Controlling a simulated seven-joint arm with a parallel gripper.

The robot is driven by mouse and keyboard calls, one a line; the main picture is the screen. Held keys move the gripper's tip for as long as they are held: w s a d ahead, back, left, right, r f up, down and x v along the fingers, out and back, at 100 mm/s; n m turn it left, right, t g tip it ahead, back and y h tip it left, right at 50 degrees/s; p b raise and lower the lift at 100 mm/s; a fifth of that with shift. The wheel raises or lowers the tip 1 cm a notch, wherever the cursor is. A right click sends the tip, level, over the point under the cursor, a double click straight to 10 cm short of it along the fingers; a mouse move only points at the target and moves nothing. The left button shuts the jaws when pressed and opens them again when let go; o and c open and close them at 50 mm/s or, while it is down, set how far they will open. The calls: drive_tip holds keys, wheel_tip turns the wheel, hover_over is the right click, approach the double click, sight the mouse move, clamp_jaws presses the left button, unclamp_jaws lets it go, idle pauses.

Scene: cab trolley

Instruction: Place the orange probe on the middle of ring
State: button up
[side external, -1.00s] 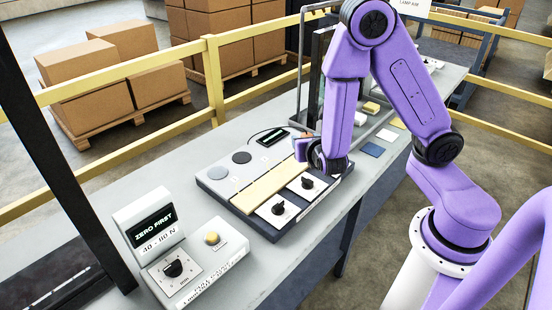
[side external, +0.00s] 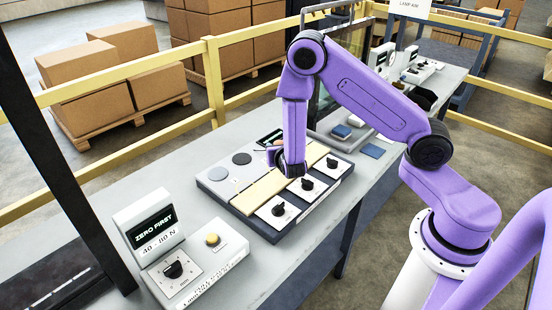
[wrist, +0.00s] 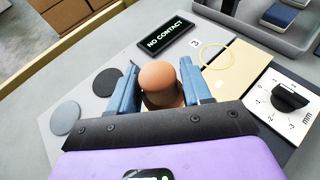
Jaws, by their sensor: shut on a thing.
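The orange probe (wrist: 160,78), with a rounded top, stands between the two blue fingers of my gripper (wrist: 161,84) in the wrist view. My gripper is shut on it. The ring (wrist: 200,56) is a thin yellow outline beside the numeral 3, right of the probe in the wrist view. It lies partly on the beige strip (wrist: 238,75). The probe is outside the ring. In the side external view my gripper (side external: 286,170) is low over the panel; the probe's lower end is hidden, so I cannot tell whether it touches.
A display (wrist: 166,38) reads "NO CONTACT". Several black knobs (side external: 307,184) line the panel's near side. A tray (wrist: 265,32) with blue-topped blocks stands beyond. A "ZERO FIRST" display box (side external: 150,225) stands front left.

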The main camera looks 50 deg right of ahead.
drive_tip(key=shift+w+d+f, duration=0.1)
drive_tip(key=shift+w+f, duration=0.55)
drive_tip(key=shift+f, duration=1.65)
drive_tip(key=o, duration=1.2)
drive_tip(key=shift+f, duration=0.15)
drive_tip(key=shift+o, duration=0.2)
